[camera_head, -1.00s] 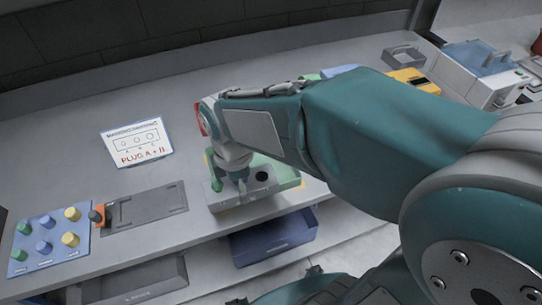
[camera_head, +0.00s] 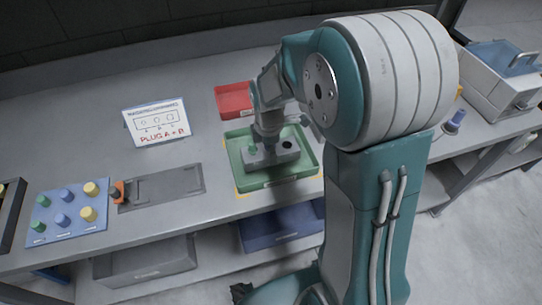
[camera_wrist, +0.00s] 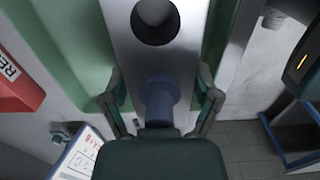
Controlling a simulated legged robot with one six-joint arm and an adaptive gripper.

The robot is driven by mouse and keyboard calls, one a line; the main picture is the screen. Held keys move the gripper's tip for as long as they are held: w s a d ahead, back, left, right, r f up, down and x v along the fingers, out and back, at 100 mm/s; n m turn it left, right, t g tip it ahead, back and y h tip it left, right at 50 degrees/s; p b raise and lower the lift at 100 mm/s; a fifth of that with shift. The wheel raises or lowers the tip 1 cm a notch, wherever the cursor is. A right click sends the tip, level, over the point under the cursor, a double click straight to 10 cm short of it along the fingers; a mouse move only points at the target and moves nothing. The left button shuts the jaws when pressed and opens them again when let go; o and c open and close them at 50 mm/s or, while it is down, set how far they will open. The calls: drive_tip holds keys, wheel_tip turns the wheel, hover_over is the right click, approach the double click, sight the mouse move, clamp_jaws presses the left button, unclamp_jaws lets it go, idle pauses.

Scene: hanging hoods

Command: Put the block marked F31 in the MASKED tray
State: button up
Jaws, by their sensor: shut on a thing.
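A long grey block (camera_head: 272,153) with a dark round hole is inside the outline of the green tray (camera_head: 310,160); its mark cannot be read. I cannot tell whether it touches the tray floor. My gripper (camera_head: 265,140) is over its left end. In the wrist view, my gripper (camera_wrist: 161,85) has a finger at each long side of the block (camera_wrist: 157,58), shut on it. A blue-violet peg (camera_wrist: 158,98) stands in the block between the fingers. The green tray's label is too small to read, so I cannot tell whether it says MASKED.
A red tray (camera_head: 233,101) is behind the green tray. A sign (camera_head: 157,123) reading PLUG A + B stands at left. A blue board with coloured knobs (camera_head: 68,213) and a dark grey panel (camera_head: 162,188) lie left. A blue bin (camera_head: 270,230) is below the bench.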

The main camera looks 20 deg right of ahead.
drive_tip(key=shift+w+a+f, duration=0.1)
drive_tip(key=shift+w+f, duration=0.05)
drive_tip(key=shift+f, duration=0.05)
drive_tip(key=shift+w+f, duration=0.15)
drive_tip(key=shift+f, duration=0.25)
drive_tip(key=shift+d+f, duration=0.3)
drive_tip(key=shift+f, duration=0.3)
drive_tip(key=shift+d+f, duration=0.25)
drive_tip(key=shift+f, duration=0.3)
drive_tip(key=shift+d+f, duration=0.15)
drive_tip(key=shift+d, duration=0.1)
drive_tip(key=shift+a, duration=0.2)
drive_tip(key=o, duration=1.1)
drive_tip(key=shift+a, duration=0.2)
drive_tip(key=shift+o, duration=0.2)
drive_tip(key=shift+a, duration=0.15)
drive_tip(key=shift+d, duration=0.25)
drive_tip(key=shift+d+r, duration=0.15)
drive_tip(key=shift+r, duration=0.1)
wheel_tip(320, 180, up, 12)
drive_tip(key=shift+f, duration=0.15)
drive_tip(key=s+r+m+t, duration=0.2)
drive_tip(key=s+r+m, duration=0.2)
drive_tip(key=s+m, duration=0.5)
drive_tip(key=s+r+m+t, duration=0.3)
drive_tip(key=s+r+m, duration=0.2)
drive_tip(key=s+m, duration=0.4)
drive_tip(key=shift+s+r+t, duration=0.3)
drive_tip(key=shift+s, duration=0.15)
